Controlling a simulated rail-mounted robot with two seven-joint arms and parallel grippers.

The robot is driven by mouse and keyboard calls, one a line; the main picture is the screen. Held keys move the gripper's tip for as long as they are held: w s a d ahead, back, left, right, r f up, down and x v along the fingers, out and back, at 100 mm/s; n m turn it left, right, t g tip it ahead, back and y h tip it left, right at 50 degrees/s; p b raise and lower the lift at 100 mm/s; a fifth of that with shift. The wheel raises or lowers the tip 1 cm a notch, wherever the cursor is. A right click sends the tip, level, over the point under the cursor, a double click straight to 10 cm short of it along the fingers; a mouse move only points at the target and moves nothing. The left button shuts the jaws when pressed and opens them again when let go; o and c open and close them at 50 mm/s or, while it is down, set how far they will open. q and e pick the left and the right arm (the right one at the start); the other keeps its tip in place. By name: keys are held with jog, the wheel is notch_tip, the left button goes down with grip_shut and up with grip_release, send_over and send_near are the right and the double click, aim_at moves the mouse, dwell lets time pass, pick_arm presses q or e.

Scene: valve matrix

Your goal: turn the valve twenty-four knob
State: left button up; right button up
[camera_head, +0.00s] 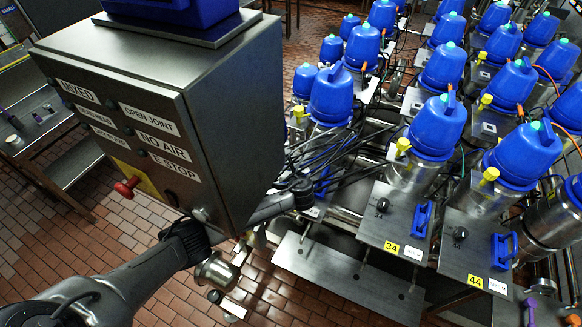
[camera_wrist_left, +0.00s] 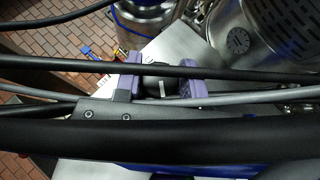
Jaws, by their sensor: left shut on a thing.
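In the left wrist view the two purple fingers of my left gripper (camera_wrist_left: 160,88) sit on either side of a black knob (camera_wrist_left: 158,76) with a light pointer mark, and are shut on it. The knob stands on a pale metal plate (camera_wrist_left: 189,47). Its number cannot be read, and dark cables cross in front of the fingers. In the head view my left arm comes in from the lower left and passes behind the control box. The wrist shows beyond it among cables, and the fingers and knob cannot be made out there. My right gripper is not in view.
A grey control box (camera_head: 235,120) with a red stop button (camera_head: 127,187) blocks much of the head view. Blue-topped valves stand in rows at the right. Plates labelled 34 (camera_head: 391,247) and 44 (camera_head: 475,281) carry black knobs and blue handles. Loose black cables (camera_head: 335,150) hang near the wrist.

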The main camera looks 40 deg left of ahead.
pick_arm(q)
jog(key=o, duration=0.9)
jog(key=b+v, duration=0.1)
jog(key=v, duration=1.2)
jog(key=shift+s+d+r, duration=0.1)
jog(key=shift+s+d, duration=0.15)
jog(key=shift+d, duration=0.1)
